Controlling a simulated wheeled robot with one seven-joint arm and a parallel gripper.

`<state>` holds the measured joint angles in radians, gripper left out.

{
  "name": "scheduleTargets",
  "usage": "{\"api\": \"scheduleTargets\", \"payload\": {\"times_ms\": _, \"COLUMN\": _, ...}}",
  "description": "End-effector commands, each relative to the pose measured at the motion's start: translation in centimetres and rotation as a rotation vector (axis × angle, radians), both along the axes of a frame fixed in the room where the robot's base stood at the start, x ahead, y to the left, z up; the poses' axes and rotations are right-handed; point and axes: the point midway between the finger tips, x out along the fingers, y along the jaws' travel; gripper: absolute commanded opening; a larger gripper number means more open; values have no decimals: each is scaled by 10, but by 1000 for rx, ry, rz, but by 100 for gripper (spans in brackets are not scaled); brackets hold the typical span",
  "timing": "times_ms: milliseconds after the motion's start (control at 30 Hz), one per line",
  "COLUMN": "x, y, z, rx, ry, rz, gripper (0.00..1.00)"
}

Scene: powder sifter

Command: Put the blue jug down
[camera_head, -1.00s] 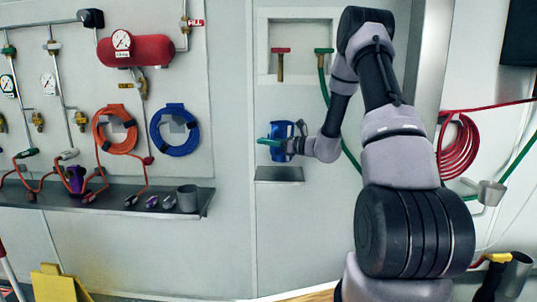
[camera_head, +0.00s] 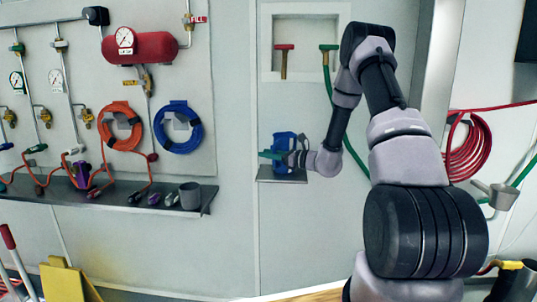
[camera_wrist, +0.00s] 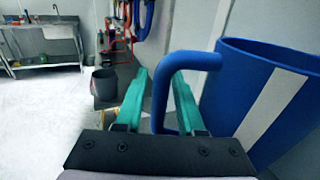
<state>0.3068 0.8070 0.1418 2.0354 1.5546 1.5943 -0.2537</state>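The blue jug (camera_head: 284,151) has a white stripe and stands upright low over the small grey wall shelf (camera_head: 281,177), its base appearing to rest on it. In the wrist view the jug (camera_wrist: 226,100) fills the right side, its blue handle (camera_wrist: 162,97) reaching left between the fingers. My gripper (camera_head: 270,155) has green fingers and is at the jug's left side. The contact at the base is too small to be sure of.
A recess with red and green handles (camera_head: 329,47) is above the shelf. A blue hose coil (camera_head: 178,128) hangs to the left, over a longer shelf (camera_head: 95,200) with a grey cup (camera_head: 190,196). A green hose hangs close behind my arm.

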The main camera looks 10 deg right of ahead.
Motion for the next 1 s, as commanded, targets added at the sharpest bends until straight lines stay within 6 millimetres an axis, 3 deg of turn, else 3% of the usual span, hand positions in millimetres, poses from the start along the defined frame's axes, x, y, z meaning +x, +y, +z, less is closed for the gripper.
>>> {"api": "scheduleTargets", "payload": {"times_ms": 400, "x": -1, "y": -2, "z": 5, "rx": -1, "ry": -1, "rz": -1, "gripper": 49}}
{"api": "scheduleTargets", "payload": {"times_ms": 1000, "x": -71, "y": -84, "z": 4, "rx": 0, "ry": 0, "rz": -2, "gripper": 49}}
